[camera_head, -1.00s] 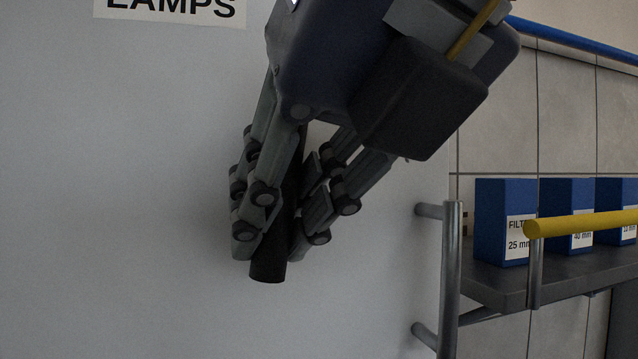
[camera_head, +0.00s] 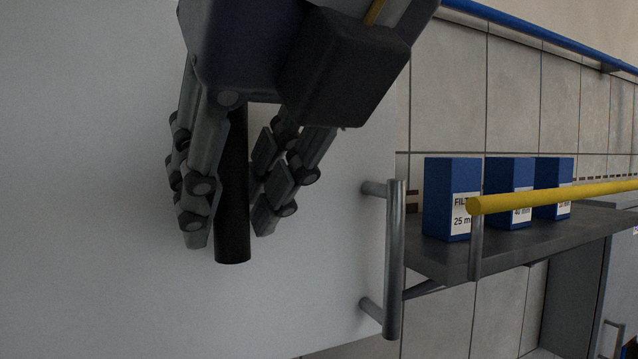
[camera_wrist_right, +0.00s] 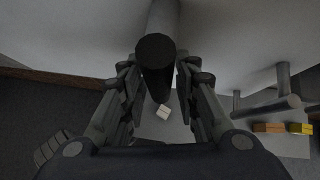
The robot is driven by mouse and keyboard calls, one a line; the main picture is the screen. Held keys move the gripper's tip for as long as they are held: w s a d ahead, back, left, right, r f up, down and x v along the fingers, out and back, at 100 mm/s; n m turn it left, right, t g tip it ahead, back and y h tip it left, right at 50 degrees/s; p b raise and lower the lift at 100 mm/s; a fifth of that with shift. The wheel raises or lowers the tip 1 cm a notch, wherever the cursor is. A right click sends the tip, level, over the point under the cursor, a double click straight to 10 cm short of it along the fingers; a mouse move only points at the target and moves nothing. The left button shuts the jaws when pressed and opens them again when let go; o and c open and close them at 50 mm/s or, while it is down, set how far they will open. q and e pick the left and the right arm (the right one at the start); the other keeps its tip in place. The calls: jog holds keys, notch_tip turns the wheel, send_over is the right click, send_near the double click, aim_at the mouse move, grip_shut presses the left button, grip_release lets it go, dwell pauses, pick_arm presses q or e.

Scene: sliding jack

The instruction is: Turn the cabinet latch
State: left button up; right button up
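The cabinet latch is a black round handle (camera_head: 233,210) on the pale cabinet door (camera_head: 80,200). It hangs almost straight down in the head view. My right gripper (camera_head: 232,232) is open around the handle, with one finger on each side. A gap shows between the handle and the right-hand finger; the left-hand finger is close beside it. In the right wrist view the handle (camera_wrist_right: 155,55) points toward the camera between the spread fingers. The handle's upper end is hidden behind my gripper. My left gripper is not in view.
A vertical metal door handle (camera_head: 395,260) stands to the right of the latch. Beyond it, a dark shelf (camera_head: 440,255) carries blue filter boxes (camera_head: 450,200), with a yellow rail (camera_head: 560,197) in front. The door surface left of and below the latch is clear.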

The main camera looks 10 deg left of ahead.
jog(key=shift+d, duration=0.1)
jog(key=v, duration=1.2)
dwell(0.4)
